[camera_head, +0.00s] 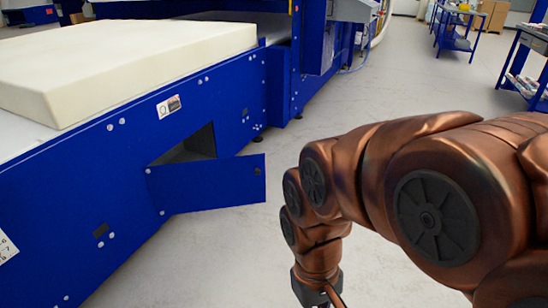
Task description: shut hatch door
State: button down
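The blue hatch door (207,184) stands open on the side of the blue machine. It is hinged at its left edge and swings out over the floor. The dark hatch opening (193,146) shows above and behind it. My copper-coloured arm reaches in from the right. My gripper (334,302) is at the bottom edge of the picture, right of and below the door and apart from it. Only its upper part shows; the fingertips are cut off, so its opening is hidden.
The blue machine (95,205) fills the left side, with a cream foam block (130,60) on top. Grey floor (225,255) is clear between the door and my arm. Blue carts (455,38) stand at the far right.

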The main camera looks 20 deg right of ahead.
aim_at(213, 184)
jog(key=z, duration=0.15)
jog(key=i, duration=1.15)
jog(key=u, duration=0.5)
